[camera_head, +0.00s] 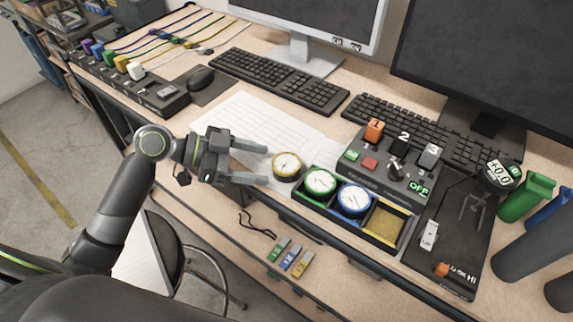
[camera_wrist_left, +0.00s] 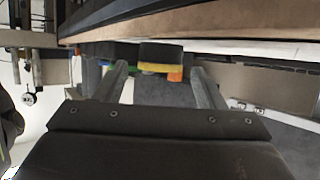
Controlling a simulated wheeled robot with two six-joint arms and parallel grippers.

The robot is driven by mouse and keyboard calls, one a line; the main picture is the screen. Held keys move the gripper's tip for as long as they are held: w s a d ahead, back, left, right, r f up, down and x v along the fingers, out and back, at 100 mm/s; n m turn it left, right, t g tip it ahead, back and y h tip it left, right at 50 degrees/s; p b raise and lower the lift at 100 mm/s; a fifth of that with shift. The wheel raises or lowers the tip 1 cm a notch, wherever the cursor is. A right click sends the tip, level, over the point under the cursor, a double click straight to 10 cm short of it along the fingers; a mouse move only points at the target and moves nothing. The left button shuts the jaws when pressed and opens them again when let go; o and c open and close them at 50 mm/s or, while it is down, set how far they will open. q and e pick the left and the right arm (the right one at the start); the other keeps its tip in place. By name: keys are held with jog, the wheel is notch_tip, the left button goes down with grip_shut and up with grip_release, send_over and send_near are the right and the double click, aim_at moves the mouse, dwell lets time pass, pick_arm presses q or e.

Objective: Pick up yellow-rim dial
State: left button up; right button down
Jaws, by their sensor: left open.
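The yellow-rim dial (camera_head: 287,166) is a round white-faced gauge with a gold rim. It lies left of the tray, by the paper's lower right edge. The left wrist view shows what looks like this dial edge-on, dark with a yellow band (camera_wrist_left: 160,68), between the finger lines. My left gripper (camera_head: 265,164) is open and empty, its two fingertips pointing right at the dial, just short of it. The tray (camera_head: 334,214) holds a green-rim dial (camera_head: 320,182), a blue-rim dial (camera_head: 354,199) and a yellow compartment (camera_head: 384,222) with no dial in it. My right gripper is not in view.
A control box (camera_head: 388,170) with numbered switches stands behind the tray. Keyboards (camera_head: 280,80) and monitors are at the back. A black board (camera_head: 445,245) with a readout is at the right. Colored tags (camera_head: 290,257) lie near the front. The paper (camera_head: 250,125) is clear.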

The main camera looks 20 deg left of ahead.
aim_at(277, 163)
pick_arm(q)
jog(key=p+x, duration=0.1)
jog(key=x, duration=0.2)
jog(key=shift+w+d, duration=0.2)
jog(key=shift+d, duration=0.1)
jog(key=shift+w+d+f, duration=0.2)
jog(key=shift+d+f, duration=0.1)
jog(key=shift+d, duration=0.25)
jog(key=shift+c, duration=0.3)
jog(key=c, duration=0.7)
